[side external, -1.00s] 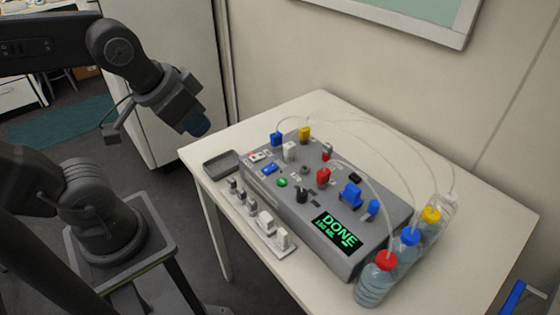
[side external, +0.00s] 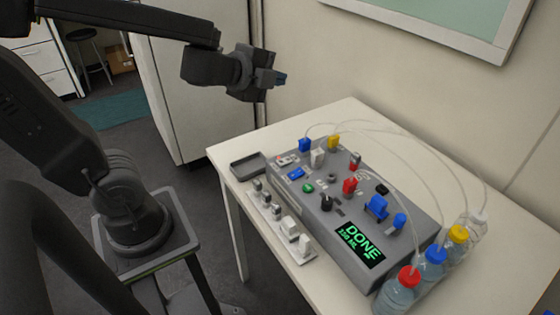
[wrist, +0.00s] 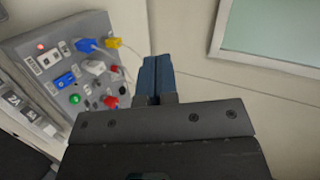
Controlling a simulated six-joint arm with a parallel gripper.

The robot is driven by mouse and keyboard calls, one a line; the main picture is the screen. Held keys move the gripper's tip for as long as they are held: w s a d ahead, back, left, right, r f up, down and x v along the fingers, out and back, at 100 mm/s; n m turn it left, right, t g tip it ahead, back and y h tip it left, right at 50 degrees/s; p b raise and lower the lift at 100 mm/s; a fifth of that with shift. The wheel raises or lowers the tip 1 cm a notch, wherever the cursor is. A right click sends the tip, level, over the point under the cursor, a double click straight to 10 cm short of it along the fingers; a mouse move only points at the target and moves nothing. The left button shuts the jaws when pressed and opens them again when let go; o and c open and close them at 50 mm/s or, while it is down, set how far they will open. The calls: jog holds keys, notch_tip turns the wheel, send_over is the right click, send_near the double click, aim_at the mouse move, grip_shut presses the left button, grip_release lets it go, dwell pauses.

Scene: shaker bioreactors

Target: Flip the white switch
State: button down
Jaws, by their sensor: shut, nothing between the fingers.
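The grey control box (side external: 340,230) lies on the table with a green "DONE" display on its front right. Small white switches (side external: 286,160) sit at its far left corner, and they show closer in the wrist view (wrist: 48,61) beside a lit red lamp. Their up or down position is too small to tell. A white plug-like part (side external: 317,157) stands to their right, and also shows in the wrist view (wrist: 95,67). My gripper (side external: 281,78) is shut and empty, above and behind the box's far end, pointing right. Its blue fingertips (wrist: 156,75) touch nothing.
Blue (side external: 305,145) and yellow (side external: 333,142) plugs with thin tubes rise at the box's far end. Tubes arch to several capped bottles (side external: 401,291) at the right.

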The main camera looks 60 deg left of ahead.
notch_tip(320, 180, down, 2)
jog(key=w+d+f+m+h, duration=0.15)
jog(key=m+h, duration=0.25)
jog(key=m, duration=0.4)
jog(key=m+g+h, duration=0.1)
jog(key=m+g, duration=0.5)
jog(key=m, duration=0.2)
send_over(280, 160)
jog(key=w, duration=0.1)
jog(key=shift+w+f, duration=0.1)
jog(key=shift+f, duration=2.1)
jog(key=shift+n, duration=0.3)
jog(key=shift+s+f, duration=0.2)
jog(key=shift+f, duration=1.25)
jog(key=shift+s+f, duration=0.15)
jog(key=shift+f, duration=1.3)
jog(key=shift+s+f, duration=0.2)
jog(key=shift+f, duration=1.25)
jog(key=shift+f, duration=0.1)
jog(key=shift+f, duration=0.3)
